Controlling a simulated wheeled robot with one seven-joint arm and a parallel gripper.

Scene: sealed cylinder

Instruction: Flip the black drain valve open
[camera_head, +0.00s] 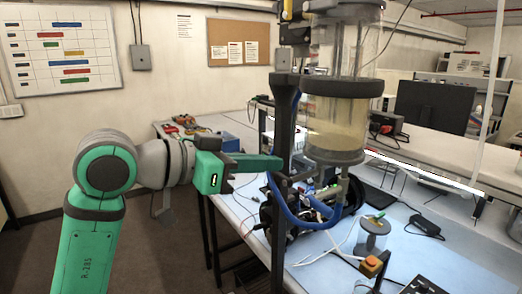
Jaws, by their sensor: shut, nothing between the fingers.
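A clear cylinder (335,128) with dark grey bands and cloudy yellowish liquid stands upright on a dark post (283,130) above the workbench. Grey pipe fittings (342,182) hang below its base. I cannot clearly pick out the black drain valve among the fittings, hoses and dark parts there. My green gripper (272,163) reaches in from the left, with its tip at the post, left of and slightly below the cylinder's base. It is shut and empty. I cannot tell whether it touches the post.
A blue hose (288,212) loops below the cylinder. A small clear jar (373,235) and an orange button box (372,266) stand on the bench's right part (440,268). Tools (182,122) lie at the back left. The floor left of the bench is free.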

